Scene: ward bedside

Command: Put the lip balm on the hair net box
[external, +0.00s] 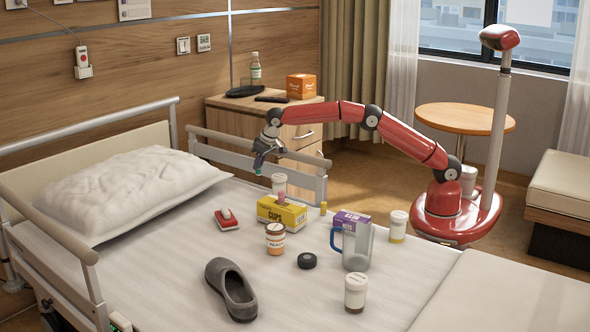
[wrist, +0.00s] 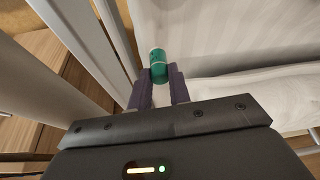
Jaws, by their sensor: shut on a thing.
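My gripper (external: 260,160) is raised over the far side of the bed, near the bed rail. Its purple fingers (wrist: 160,85) are shut on a small green cylinder with a pale band, which looks like the lip balm (wrist: 158,66). The cylinder is clear of the bed. A purple and white box (external: 350,217) stands on the bed behind a clear mug with a blue handle, which hides part of it. It may be the hair net box, but its print is too small to read. My gripper is well to the left of this box and apart from it.
A yellow box marked cups (external: 288,216) has a pink item (external: 282,198) on it. The clear mug (external: 358,250), several jars, a black puck (external: 307,260), a red and white object (external: 227,219) and a grey clog (external: 230,288) stand about. The bed rail (external: 262,160) is close to my gripper.

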